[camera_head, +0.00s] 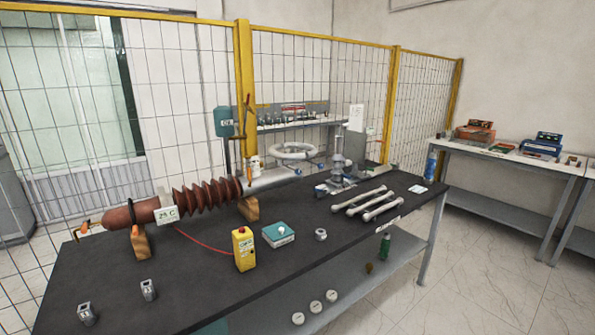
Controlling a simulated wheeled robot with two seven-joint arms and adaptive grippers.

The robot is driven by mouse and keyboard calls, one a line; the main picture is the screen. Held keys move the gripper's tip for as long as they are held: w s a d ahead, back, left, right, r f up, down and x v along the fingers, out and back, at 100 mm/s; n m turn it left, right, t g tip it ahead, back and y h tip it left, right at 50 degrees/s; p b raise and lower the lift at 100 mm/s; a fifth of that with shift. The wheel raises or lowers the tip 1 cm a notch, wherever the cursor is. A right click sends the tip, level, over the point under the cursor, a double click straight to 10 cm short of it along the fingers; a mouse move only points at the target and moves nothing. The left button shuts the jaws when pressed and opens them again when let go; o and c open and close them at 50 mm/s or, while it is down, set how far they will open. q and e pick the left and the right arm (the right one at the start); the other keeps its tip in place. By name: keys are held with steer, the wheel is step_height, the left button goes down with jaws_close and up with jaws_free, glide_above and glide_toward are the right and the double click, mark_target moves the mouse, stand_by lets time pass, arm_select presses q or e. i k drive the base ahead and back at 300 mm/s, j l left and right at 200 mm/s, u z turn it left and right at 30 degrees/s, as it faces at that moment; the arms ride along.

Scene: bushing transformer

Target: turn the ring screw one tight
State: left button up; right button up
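A red-brown ribbed bushing (205,197) lies on its side on the dark table (300,290), resting on wooden blocks (141,243). A small orange-yellow fitting (86,229) is at its left end, too small to tell whether it is a ring screw. Small grey metal parts stand on the table: one at the front left (86,314), one beside it (148,290), and a ring-like one (320,234) near the middle. I cannot tell which is the ring screw. Neither of my grippers shows in this view.
A yellow box (243,249) with a red lead and a teal-topped box (278,234) stand mid-table. White rods (366,201) lie at the right. A grey stand (339,165) is behind them. A yellow-framed mesh fence (244,90) stands behind. The front middle of the table is clear.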

mark_target(298, 171)
steer(key=i+l+u, duration=0.15)
steer(key=l, duration=0.3)
steer(key=i+l+u, duration=0.15)
steer(key=l, duration=0.35)
steer(key=i+l+u, duration=0.15)
steer(key=l, duration=0.35)
steer(key=i+l+u, duration=0.15)
steer(key=l, duration=0.35)
steer(key=i+l+u, duration=0.15)
steer(key=l, duration=0.4)
steer(key=l+u, duration=0.15)
steer(key=l, duration=0.35)
steer(key=i, duration=0.05)
